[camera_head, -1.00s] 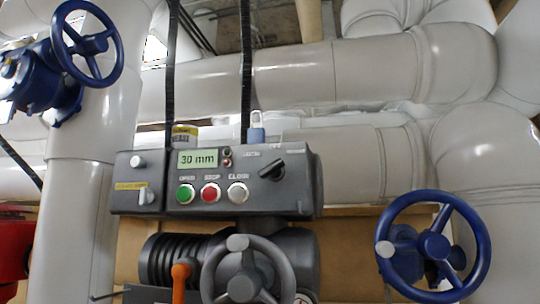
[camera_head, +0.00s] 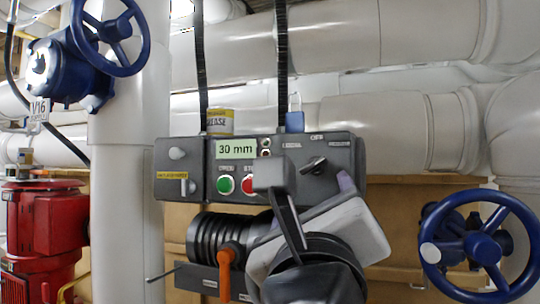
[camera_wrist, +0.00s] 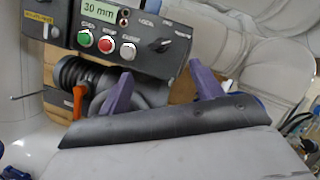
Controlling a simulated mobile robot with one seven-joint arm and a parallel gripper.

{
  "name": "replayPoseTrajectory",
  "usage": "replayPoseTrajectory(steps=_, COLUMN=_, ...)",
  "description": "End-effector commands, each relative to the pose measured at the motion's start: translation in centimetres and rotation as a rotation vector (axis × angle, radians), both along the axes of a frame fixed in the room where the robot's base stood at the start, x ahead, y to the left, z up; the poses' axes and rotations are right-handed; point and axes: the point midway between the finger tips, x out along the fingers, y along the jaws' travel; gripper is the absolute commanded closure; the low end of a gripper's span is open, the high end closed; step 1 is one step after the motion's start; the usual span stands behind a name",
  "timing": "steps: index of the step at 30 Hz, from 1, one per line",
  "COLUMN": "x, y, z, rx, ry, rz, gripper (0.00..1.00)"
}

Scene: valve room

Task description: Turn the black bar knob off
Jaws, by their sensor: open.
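The black bar knob (camera_head: 314,165) sits at the upper right of the grey control box (camera_head: 180,185). Its bar slants from lower left to upper right, with an OFF label above it. It also shows in the wrist view (camera_wrist: 160,45). My gripper (camera_wrist: 159,70) is open and empty, with two purple fingers apart and pointing toward the box. The knob lies beyond the gap between them, not touched in the wrist view.
Green (camera_head: 225,185) and red (camera_head: 250,185) buttons and a 30 mm display (camera_head: 236,149) are left of the knob. An orange lever (camera_head: 226,262) is below. A blue handwheel (camera_head: 482,247) stands right.

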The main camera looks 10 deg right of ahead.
Motion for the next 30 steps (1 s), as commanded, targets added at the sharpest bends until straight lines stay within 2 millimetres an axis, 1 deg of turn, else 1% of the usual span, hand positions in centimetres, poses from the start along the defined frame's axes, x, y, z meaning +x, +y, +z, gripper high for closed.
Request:
replayPoseTrajectory(steps=5, x=2.0, y=-0.8, z=0.9, rx=0.005, ry=0.005, rz=0.005, gripper=0.35)
replayPoseTrajectory(steps=12, x=6.5, y=-2.6, z=2.8, rx=0.003, ry=0.004, rz=0.003, gripper=0.35)
replayPoseTrajectory(steps=18, x=9.7, y=-4.0, z=3.9, rx=0.002, ry=0.003, rz=0.003, gripper=0.35)
replayPoseTrajectory(steps=21, x=10.8, y=-4.4, z=4.3, rx=0.001, ry=0.003, rz=0.001, gripper=0.35)
replayPoseTrajectory(steps=24, x=11.5, y=-4.7, z=4.5, rx=0.0, ry=0.001, rz=0.002, gripper=0.35)
replayPoseTrajectory(steps=30, x=11.9, y=-4.9, z=4.5, rx=0.001, ry=0.001, rz=0.003, gripper=0.35)
